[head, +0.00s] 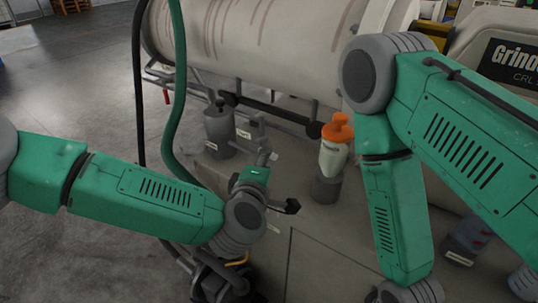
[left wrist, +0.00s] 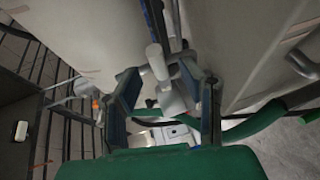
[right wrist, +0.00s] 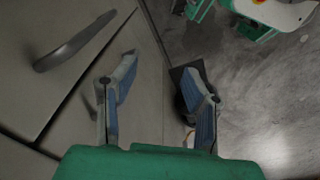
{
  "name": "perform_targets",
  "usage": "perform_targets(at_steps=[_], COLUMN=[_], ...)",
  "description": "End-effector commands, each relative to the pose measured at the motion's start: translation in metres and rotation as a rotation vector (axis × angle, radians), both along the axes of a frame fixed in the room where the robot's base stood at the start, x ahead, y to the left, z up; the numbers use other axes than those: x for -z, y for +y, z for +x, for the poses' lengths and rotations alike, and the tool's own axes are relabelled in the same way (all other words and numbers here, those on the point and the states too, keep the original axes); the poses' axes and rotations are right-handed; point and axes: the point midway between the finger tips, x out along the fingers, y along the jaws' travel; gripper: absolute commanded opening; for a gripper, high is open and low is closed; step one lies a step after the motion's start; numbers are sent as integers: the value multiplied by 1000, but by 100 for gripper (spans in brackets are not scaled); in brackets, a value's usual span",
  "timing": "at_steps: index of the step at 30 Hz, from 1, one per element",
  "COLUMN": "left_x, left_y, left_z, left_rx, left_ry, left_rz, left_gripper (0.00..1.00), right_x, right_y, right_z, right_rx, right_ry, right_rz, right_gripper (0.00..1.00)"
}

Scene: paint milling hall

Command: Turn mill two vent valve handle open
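In the left wrist view a pale grey T-shaped handle (left wrist: 157,63) on a short grey body (left wrist: 175,97) stands between the two fingers of my left gripper (left wrist: 163,88). The fingers are apart, with a gap on the left side of the body. Whether the right finger touches it I cannot tell. In the head view my left gripper (head: 264,193) is over the machine top, close to a small grey pipe piece (head: 263,157). In the right wrist view my right gripper (right wrist: 160,85) is open and empty beside a beige panel. It is out of the head view.
A grey cylinder (head: 219,128) and an orange-capped bottle (head: 335,145) stand on the machine top. A large pale drum (head: 255,40) lies behind. A green hose (head: 178,90) hangs near my left arm. A curved grey handle (right wrist: 75,42) is on the panel. Open floor lies left.

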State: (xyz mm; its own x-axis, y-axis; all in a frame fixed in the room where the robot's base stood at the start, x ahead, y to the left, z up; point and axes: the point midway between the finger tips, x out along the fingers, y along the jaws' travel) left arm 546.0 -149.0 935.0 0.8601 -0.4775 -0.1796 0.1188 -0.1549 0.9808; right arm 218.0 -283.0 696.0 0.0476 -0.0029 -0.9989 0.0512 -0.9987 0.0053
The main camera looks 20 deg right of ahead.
Motion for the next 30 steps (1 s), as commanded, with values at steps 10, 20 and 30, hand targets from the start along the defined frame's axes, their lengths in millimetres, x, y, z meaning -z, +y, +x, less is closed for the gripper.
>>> perform_targets(at_steps=[10, 20, 30], left_x=[7, 7, 7], left_y=[-20, -19, -17], left_z=[30, 31, 31], left_rx=[1, 1, -1], left_ry=[0, 0, 6], left_rz=[3, 2, 0], left_gripper=[35, 21, 0], right_x=[2, 2, 1], right_y=[0, 0, 0], right_z=[0, 0, 0], right_rx=[0, 0, 0], right_ry=[-1, -1, -1], right_rz=[0, 0, 0], right_gripper=[40, 40, 40])
